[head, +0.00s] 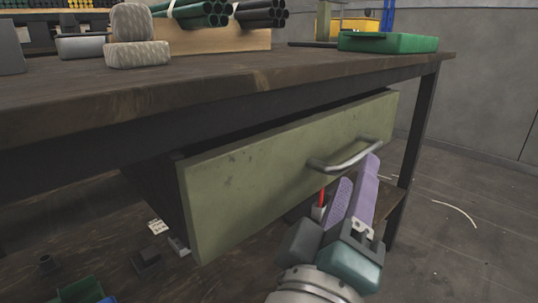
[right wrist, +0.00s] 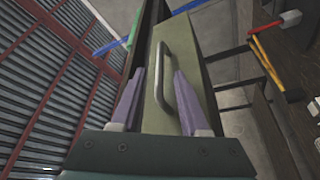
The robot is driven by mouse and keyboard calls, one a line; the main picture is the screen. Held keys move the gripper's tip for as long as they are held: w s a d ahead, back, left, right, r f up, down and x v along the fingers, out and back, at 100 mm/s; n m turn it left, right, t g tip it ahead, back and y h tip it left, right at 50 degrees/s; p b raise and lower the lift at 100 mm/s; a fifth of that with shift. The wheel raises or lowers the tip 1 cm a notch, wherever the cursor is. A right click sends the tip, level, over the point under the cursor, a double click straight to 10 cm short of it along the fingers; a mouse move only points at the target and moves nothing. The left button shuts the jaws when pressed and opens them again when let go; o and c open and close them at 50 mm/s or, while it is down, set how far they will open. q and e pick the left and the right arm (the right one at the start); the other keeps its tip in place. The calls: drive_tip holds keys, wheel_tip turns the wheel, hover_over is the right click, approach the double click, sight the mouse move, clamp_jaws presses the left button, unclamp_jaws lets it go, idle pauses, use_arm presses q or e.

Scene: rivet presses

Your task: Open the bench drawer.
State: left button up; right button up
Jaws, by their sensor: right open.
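My right gripper (head: 357,169) has purple fingers and is open just below the handle. In the right wrist view the handle (right wrist: 174,78) shows between and beyond the open fingers (right wrist: 159,76); I cannot tell whether they touch it. My left gripper is not in view.
The wooden bench top (head: 220,88) overhangs the drawer, with a dark leg (head: 418,125) at right. On it are a green tray (head: 388,42), stone-like blocks (head: 137,53) and dark tubes (head: 260,14). A lower shelf (head: 110,235) holds small parts.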

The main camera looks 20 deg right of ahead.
sight(362, 151)
drive_tip(key=x, duration=0.6)
drive_tip(key=shift+a+b, duration=0.1)
drive_tip(key=shift+b, duration=0.2)
clamp_jaws()
idle(1.0)
